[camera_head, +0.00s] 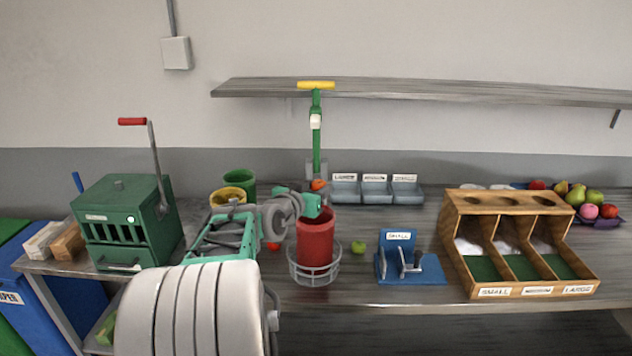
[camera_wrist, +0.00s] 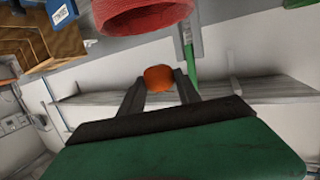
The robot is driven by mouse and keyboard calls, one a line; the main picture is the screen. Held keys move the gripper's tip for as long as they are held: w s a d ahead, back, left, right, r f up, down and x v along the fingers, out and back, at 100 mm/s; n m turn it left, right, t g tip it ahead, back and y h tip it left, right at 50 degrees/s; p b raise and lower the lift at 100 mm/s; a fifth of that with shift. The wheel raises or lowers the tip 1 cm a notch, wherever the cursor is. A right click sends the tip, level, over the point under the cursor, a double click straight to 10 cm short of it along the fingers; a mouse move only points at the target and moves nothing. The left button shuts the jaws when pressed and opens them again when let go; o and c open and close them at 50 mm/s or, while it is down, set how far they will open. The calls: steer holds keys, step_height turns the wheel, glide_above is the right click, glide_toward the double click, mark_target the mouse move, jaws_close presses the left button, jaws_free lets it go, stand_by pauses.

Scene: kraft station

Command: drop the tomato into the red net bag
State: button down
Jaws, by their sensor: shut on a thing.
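My gripper (camera_head: 318,192) is shut on an orange-red tomato (camera_head: 319,185). In the wrist view the tomato (camera_wrist: 159,77) sits between the two dark fingertips (camera_wrist: 160,84). The red net bag (camera_head: 315,243) stands upright in a round wire holder (camera_head: 315,272) on the table. In the head view the tomato appears just above the bag's rim; whether it is over the opening or behind it I cannot tell. The bag (camera_wrist: 145,12) also shows at the top of the wrist view, apart from the tomato. The bag's inside is hidden.
A green crank box (camera_head: 128,222) stands at left. A wooden sorting rack (camera_head: 449,232) and fruit tray (camera_head: 606,222) are further right. A green post (camera_head: 316,140) rises behind the bag.

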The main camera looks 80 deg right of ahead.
steer(key=shift+f, duration=0.9)
steer(key=c, duration=0.8)
jaws_free()
steer(key=shift+o, duration=0.2)
steer(key=b+v, duration=0.2)
steer(key=v, duration=0.6)
steer(key=shift+d, duration=0.1)
